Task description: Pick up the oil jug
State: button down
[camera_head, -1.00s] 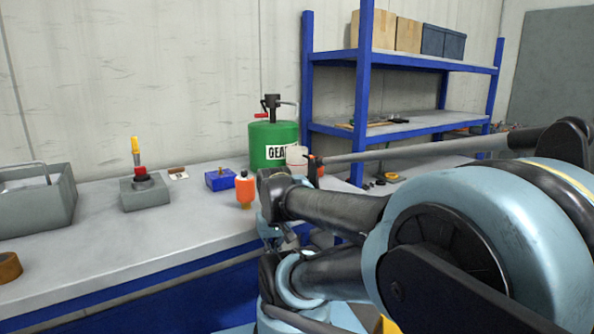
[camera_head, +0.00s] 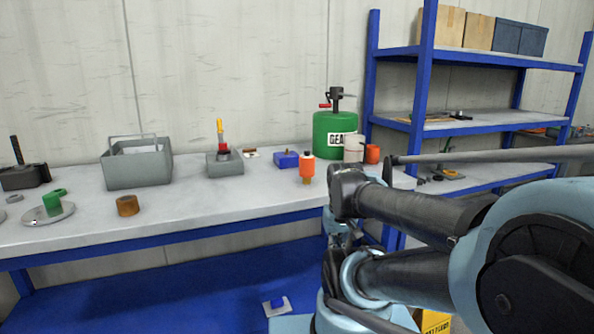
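A green drum (camera_head: 334,124) with a black pump top, a red handle and a white label, partly readable as "GEA", stands at the right back of the bench. A white cylinder (camera_head: 354,148) and an orange one (camera_head: 372,153) stand beside it. An orange bottle (camera_head: 307,168) with a white top stands in front of the drum. I cannot tell for certain which of these is the oil jug. My arm is folded at the right, in front of the bench's right end. My gripper's fingers cannot be made out.
The grey bench (camera_head: 180,212) holds a blue box (camera_head: 286,159), a grey block (camera_head: 225,165) with a red and yellow tool, a grey open toolbox (camera_head: 138,166), a brown ring (camera_head: 128,205) and a round plate (camera_head: 60,216). Blue shelving (camera_head: 425,85) rises at the right. The bench's front middle is clear.

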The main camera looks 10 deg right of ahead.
aim_at(355, 147)
jog(key=k, duration=0.5)
jog(key=z, duration=1.3)
jog(key=i, duration=0.8)
jog(key=u, duration=1.2)
